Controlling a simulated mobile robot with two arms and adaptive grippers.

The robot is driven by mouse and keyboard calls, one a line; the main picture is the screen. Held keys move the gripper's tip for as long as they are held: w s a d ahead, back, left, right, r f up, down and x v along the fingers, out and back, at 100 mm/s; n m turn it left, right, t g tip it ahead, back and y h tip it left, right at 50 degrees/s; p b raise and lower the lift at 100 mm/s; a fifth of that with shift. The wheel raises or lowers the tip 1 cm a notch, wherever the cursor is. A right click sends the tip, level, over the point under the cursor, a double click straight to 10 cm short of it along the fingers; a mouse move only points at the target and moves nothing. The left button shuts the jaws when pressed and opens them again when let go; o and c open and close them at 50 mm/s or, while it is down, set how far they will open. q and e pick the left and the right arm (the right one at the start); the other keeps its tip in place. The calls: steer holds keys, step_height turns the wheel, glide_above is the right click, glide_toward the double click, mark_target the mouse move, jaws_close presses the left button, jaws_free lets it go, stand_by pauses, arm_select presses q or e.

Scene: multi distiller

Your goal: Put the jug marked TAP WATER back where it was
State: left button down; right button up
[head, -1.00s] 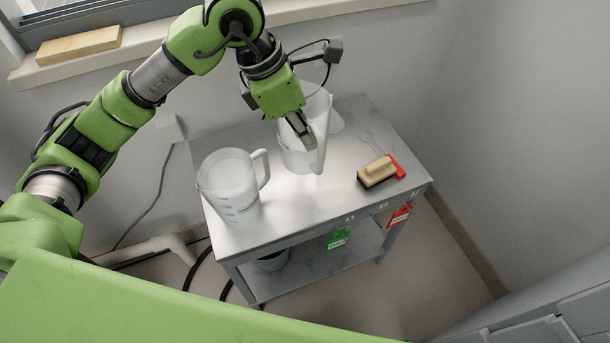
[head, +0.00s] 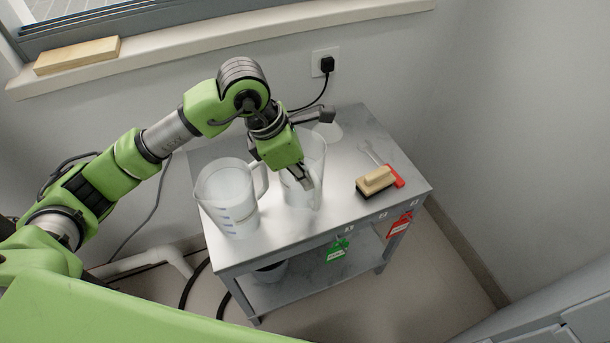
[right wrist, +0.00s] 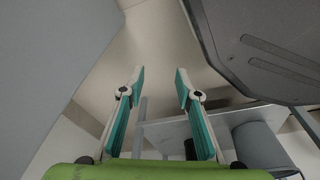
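Two translucent white jugs stand at the left and middle of the grey table. The left jug (head: 226,205) has blue measuring marks and its handle to the right. The middle jug (head: 317,150) is partly hidden by my left gripper (head: 305,183), which points down at its near side. The fingers appear closed on this jug, at what seems to be its handle. Its base looks on or very close to the tabletop. I cannot read a TAP WATER mark on either jug. My right gripper (right wrist: 161,76) is open and empty in the right wrist view, away from both jugs.
A wooden brush (head: 375,181) and a red-handled tool (head: 397,180) lie at the table's right. The table (head: 355,125) has green (head: 338,249) and red (head: 399,224) tags at its front. A wall socket (head: 319,62) is behind.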

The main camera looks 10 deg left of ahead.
steer(key=shift+s, duration=0.1)
arm_select(q)
steer(key=c, duration=2.3)
jaws_free()
steer(key=shift+f, duration=0.1)
arm_select(e)
steer(key=shift+w+r, duration=0.25)
steer(key=shift+w, duration=0.05)
